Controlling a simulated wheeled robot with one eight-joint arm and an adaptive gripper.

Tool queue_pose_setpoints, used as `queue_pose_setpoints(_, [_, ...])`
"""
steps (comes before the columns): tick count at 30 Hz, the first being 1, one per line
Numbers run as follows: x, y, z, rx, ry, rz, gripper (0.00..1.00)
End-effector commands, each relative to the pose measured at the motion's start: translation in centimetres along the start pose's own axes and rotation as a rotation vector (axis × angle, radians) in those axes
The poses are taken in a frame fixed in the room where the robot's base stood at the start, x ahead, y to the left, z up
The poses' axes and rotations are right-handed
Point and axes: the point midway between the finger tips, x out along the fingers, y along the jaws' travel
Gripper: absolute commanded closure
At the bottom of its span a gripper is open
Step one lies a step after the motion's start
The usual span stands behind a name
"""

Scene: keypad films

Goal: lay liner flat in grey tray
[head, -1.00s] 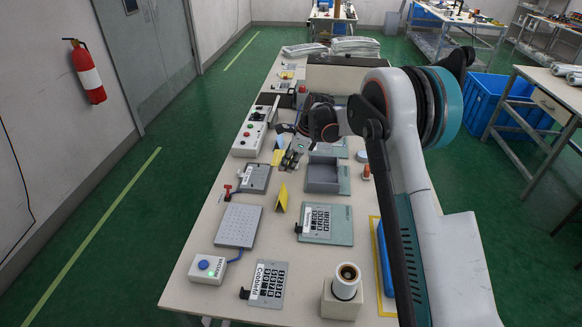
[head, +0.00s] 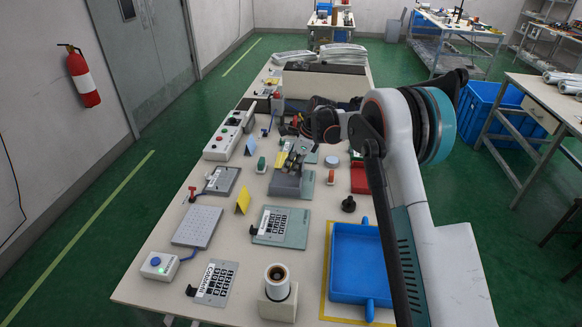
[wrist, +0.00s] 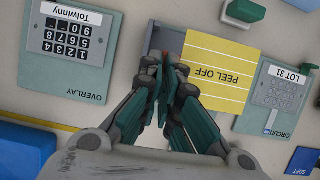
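The yellow liner (wrist: 222,66), printed "PEEL OFF", fills the upper middle of the wrist view. In the head view it is a small yellow patch (head: 281,158). My gripper (wrist: 163,72) looks shut on the liner's left edge in the wrist view; the fingers hide the exact pinch. In the head view my gripper (head: 294,161) is over the back part of the grey tray (head: 284,190). The tray stands on a green-grey plate. In the wrist view part of the tray (wrist: 169,41) shows left of the liner, which covers the rest.
The overlay panel (head: 282,228) lies in front of the tray. A folded yellow sign (head: 243,200) stands to its left. A red tray (head: 360,178) and a blue tray (head: 356,265) lie to the right. The circuit panel (wrist: 276,97) shows beside the liner.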

Motion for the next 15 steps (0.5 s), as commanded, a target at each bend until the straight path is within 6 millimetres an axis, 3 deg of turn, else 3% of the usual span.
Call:
queue_pose_setpoints(7, [0.1, 0.0, -0.1, 0.000, 0.000, 0.000, 1.00])
queue_pose_setpoints(15, [1.5, 0.0, -0.7, 0.000, 0.000, 0.000, 1.00])
